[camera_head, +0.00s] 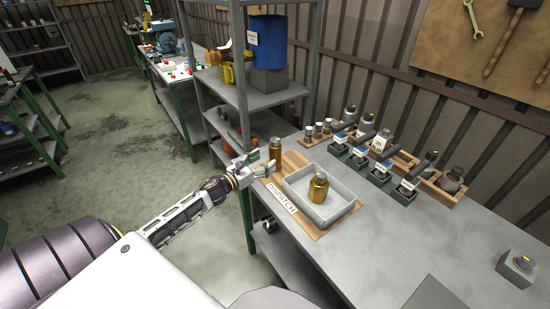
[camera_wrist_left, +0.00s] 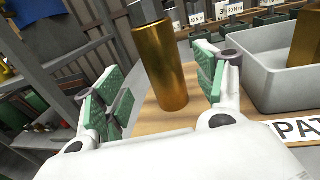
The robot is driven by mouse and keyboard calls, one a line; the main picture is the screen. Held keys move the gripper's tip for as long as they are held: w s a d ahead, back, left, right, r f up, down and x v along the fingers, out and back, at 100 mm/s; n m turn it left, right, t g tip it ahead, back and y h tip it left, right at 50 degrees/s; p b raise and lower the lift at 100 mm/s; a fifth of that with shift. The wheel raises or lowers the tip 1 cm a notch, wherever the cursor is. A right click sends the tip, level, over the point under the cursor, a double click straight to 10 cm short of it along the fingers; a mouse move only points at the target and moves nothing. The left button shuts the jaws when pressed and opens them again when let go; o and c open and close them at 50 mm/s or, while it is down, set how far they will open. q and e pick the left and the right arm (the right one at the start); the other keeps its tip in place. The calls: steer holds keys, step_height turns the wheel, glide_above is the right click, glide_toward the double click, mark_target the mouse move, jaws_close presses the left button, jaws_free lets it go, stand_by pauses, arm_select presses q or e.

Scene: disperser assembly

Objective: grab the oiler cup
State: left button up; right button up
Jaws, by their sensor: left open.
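A brass cylinder with a grey top, likely the oiler cup (camera_head: 275,149), stands upright on the wooden board at the left end of the bench. In the left wrist view the brass cylinder (camera_wrist_left: 160,65) stands between and beyond my green-padded fingers, with gaps on both sides. My left gripper (camera_head: 258,164) is open and empty, just left of and in front of it. A second, wider brass piece (camera_head: 318,188) stands in the grey tray (camera_head: 341,216); part of it shows at the right edge of the left wrist view (camera_wrist_left: 306,35). My right gripper is not in view.
A label reading "DISPATCH" (camera_head: 281,198) lies on the board beside the tray. Wooden racks and dark bins with several parts (camera_head: 380,173) stand behind. A shelf post (camera_head: 242,90) rises close to the gripper. The bench front (camera_head: 390,240) is mostly clear.

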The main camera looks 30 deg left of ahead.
arm_select(q)
steer(key=shift+w+d, duration=0.1)
steer(key=shift+w, duration=0.5)
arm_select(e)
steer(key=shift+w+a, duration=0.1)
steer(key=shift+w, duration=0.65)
arm_select(q)
steer(key=shift+w, duration=0.1)
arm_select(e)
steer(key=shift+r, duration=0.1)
